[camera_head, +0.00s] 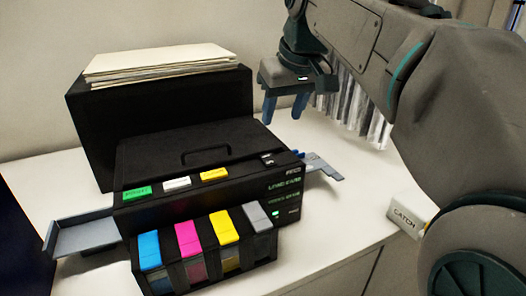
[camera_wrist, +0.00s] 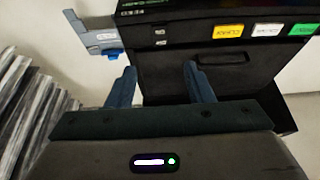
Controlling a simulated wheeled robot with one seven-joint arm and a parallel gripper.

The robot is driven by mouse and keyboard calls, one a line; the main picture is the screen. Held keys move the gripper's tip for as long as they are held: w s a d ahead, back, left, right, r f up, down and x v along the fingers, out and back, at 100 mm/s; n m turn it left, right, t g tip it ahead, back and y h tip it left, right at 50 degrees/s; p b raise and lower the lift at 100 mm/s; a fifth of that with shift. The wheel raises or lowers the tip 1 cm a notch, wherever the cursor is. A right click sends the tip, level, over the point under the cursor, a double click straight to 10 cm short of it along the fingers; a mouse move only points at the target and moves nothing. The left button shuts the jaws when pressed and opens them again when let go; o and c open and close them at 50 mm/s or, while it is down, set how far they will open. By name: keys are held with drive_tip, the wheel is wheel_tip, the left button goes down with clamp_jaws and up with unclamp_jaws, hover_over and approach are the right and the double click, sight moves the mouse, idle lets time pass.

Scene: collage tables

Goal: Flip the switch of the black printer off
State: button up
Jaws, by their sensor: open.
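The black printer (camera_head: 205,150) stands on the white table, with green, white and yellow labels along its top front edge. Two small dark controls with white marks (camera_head: 267,158) sit at its top right corner; they also show in the wrist view (camera_wrist: 160,37). Which is the switch, and its position, I cannot tell. A small green light (camera_head: 276,213) glows on the printer's front. My gripper (camera_head: 283,108) is open and empty, above and behind the printer's right end. In the wrist view, its blue fingers (camera_wrist: 160,70) point toward the printer, apart from it.
A black box with papers on top (camera_head: 160,65) stands behind the printer. Colored ink cartridges (camera_head: 204,243) stand in front. Grey trays stick out at the left (camera_head: 88,238) and right (camera_head: 322,167). Upright files (camera_head: 350,105) stand behind my arm. A "CATCH" sign (camera_head: 404,217) is at right.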

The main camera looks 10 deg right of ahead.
sight(269, 160)
drive_tip(key=x, duration=1.3)
drive_tip(key=shift+f, duration=0.25)
drive_tip(key=shift+s, duration=0.1)
